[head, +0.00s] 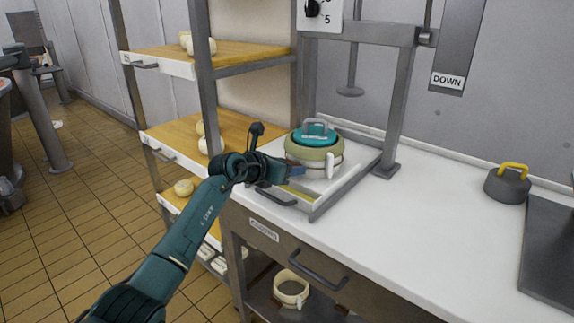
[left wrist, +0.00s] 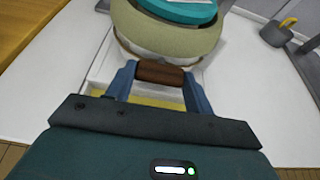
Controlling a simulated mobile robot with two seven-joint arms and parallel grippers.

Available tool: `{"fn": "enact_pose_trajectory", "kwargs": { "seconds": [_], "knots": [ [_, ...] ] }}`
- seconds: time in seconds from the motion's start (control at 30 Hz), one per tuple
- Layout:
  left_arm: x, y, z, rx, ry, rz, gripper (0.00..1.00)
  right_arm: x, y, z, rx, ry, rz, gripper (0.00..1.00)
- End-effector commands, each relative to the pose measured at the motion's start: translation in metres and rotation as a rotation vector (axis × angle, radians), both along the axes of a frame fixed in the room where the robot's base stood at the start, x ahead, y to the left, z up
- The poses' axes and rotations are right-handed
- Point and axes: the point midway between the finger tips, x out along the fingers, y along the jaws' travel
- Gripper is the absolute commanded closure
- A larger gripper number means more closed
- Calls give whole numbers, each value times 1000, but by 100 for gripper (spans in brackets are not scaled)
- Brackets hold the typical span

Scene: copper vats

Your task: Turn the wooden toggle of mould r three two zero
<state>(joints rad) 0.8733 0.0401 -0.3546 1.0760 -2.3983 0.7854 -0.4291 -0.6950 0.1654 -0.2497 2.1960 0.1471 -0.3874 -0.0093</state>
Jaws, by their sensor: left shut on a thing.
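The mould (head: 300,153) has a pale, olive-cream body and a teal lid (head: 315,133) with a grey handle. It stands in a white tray under the press, and its label is too small to read. In the left wrist view the mould (left wrist: 150,35) fills the top. The brown wooden toggle (left wrist: 160,70) lies crosswise on its near side, between my blue fingertips. My left gripper (left wrist: 159,76) is shut on the toggle. In the head view my left gripper (head: 301,171) reaches the mould's front left side, and the toggle is hidden there.
A grey weight with a yellow handle (head: 507,184) stands on the white counter (head: 430,225) to the right. The press frame (head: 397,100) rises behind the mould. A shelf rack (head: 205,90) with pale cheeses is at left. The middle counter is clear.

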Motion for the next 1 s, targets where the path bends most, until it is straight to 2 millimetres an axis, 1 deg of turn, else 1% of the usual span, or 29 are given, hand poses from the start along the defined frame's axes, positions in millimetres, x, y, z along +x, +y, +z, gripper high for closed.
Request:
{"fn": "enact_pose_trajectory", "kwargs": {
  "seconds": [0.3, 0.33, 0.6, 0.87, 1.0],
  "knots": [
    [0, 0, -2, -2, 6, 0, 70, 3, 0, 2, 2, -8, 0, 64],
    [0, 0, -2, -2, 6, 0, 47, 3, 0, 3, 2, -9, 0, 64],
    [0, 0, -1, -1, 3, 0, 25, 3, 0, 3, 3, -11, -1, 64],
    [-1, 1, 0, -1, 2, 0, 25, 0, 0, 2, 3, -4, 0, 64],
    [-7, 6, 4, 0, 0, 0, 25, -2, 0, 2, 3, 1, 0, 64]
  ]
}}
